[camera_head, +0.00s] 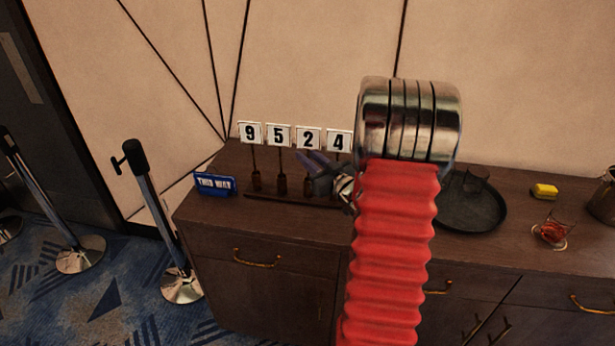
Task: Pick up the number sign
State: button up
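Several number signs stand upright in a row at the left end of the dark wooden cabinet in the head view. They are white squares with black digits on thin stems: the 9 sign (250,132), the 5 sign (279,135), the 2 sign (308,139) and the 4 sign (339,141). Their stems rise from a dark wooden base (262,194). My gripper (309,156) is just below the 2 and 4 signs, its two grey fingers apart and pointing up and left. Whether a stem lies between the fingers cannot be told. My arm hides the base's right end.
A blue "THIS WAY" sign (215,184) stands left of the base. Barrier posts (160,215) stand on the carpet at left. The wall is close behind.

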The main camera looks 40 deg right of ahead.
grip_shut()
dwell(0.6)
notch_tip(320, 180, up, 18)
jog(key=shift+r, duration=0.1)
dwell(0.5)
dwell(0.5)
